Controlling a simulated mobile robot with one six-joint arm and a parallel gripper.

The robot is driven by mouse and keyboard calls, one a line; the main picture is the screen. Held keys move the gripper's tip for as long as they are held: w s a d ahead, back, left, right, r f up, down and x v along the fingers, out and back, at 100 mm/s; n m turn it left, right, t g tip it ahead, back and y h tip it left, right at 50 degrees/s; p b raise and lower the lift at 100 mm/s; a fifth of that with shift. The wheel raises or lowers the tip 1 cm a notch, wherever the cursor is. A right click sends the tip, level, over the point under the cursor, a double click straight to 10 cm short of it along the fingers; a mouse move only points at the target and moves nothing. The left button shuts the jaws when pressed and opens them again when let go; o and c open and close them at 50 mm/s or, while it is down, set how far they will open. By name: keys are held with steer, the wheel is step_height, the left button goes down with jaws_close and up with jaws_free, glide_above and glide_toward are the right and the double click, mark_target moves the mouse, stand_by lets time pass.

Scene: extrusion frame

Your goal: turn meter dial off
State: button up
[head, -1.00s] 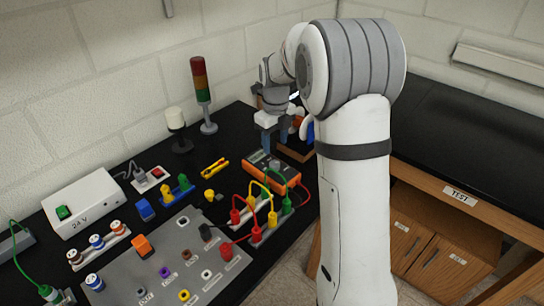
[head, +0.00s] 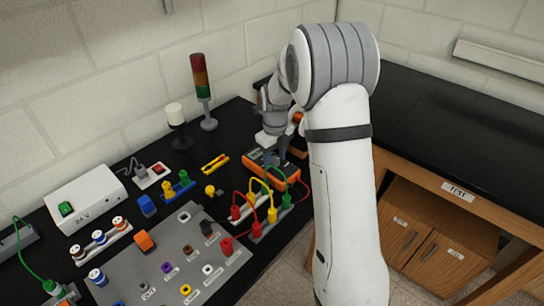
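The orange meter (head: 260,163) lies on the black bench, just behind the plug strip with red, yellow and green leads. Its grey display shows at its left end. The dial is hidden behind my gripper and cannot be made out. My gripper (head: 275,158) points down over the meter's middle, its dark fingers at or just above the top face. I cannot tell whether it touches the dial or how far its fingers are apart.
The plug strip (head: 262,222) with looped leads stands close in front of the meter. Yellow pliers (head: 215,162) lie to its left. A red-orange-green signal tower (head: 202,85) and a white lamp (head: 175,115) stand behind. A grey socket panel (head: 170,262) fills the front.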

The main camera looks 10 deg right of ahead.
steer(key=c, duration=0.8)
steer(key=shift+a, duration=0.4)
steer(key=shift+c, duration=0.2)
steer(key=shift+d, duration=0.45)
steer(key=shift+n, duration=0.3)
